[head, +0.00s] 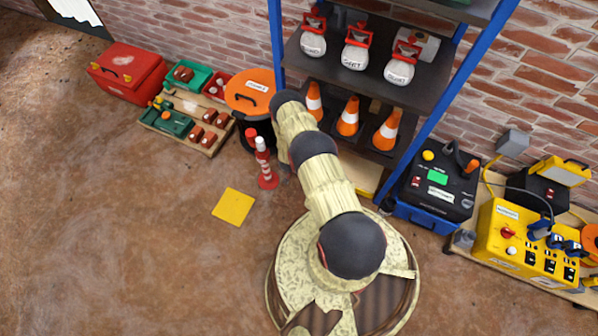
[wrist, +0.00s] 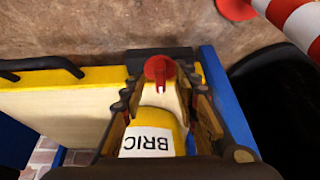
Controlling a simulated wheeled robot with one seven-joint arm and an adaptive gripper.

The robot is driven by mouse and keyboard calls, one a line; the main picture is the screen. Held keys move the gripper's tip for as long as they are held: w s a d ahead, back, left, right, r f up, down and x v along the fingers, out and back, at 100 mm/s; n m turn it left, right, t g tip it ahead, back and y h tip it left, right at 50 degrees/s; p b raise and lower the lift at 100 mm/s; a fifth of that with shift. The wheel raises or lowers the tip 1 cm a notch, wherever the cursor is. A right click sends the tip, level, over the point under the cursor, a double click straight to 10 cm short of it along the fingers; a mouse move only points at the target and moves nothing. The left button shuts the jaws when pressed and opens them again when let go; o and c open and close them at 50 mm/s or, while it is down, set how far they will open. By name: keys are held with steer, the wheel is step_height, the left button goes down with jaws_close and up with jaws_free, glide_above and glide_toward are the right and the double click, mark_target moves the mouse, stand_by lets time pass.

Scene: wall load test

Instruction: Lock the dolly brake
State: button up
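My gripper (wrist: 160,85) shows in the wrist view with its two fingers apart. A yellow object (wrist: 176,122) with a white label reading "BRIC" lies between the fingers; contact cannot be told. A small red round part with a prong (wrist: 158,70) sits between and just beyond the fingertips. I cannot tell whether it is the dolly brake. A cream board with a yellow edge (wrist: 60,108) lies to the left. In the head view my arm reaches over the lower left of the shelf and hides my gripper. No dolly can be identified for certain.
A red-and-white post (head: 265,160) stands left of the blue-framed shelf (head: 437,85), near a black bucket with an orange lid (head: 250,92). Orange cones (head: 348,118) stand on the shelf. A yellow power box (head: 525,240) is right. The floor at left is clear around a yellow square (head: 233,207).

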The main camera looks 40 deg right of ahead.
steer(key=shift+x, duration=0.85)
steer(key=shift+c, duration=1.4)
jaws_close()
